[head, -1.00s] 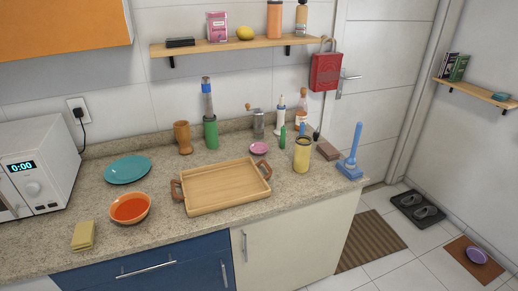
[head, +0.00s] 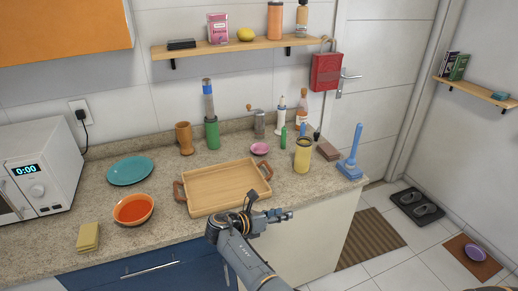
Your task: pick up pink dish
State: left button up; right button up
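The pink dish (head: 260,149) is a small round dish lying on the countertop near the back. It is just behind the right back corner of the wooden tray (head: 222,188). My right gripper (head: 288,215) is over the counter's front edge, in front of the tray's right end and well short of the dish. It points to the right and looks empty; its fingers are too small to tell whether they are open or shut. My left gripper is not in view.
A yellow jar (head: 302,156), a green-based bottle (head: 211,130) and a grinder (head: 259,124) stand around the dish. An orange bowl (head: 133,209) and teal plate (head: 130,170) are left of the tray. A shelf (head: 230,48) hangs above.

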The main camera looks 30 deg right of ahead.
aim_at(260, 149)
jog(key=i, duration=1.45)
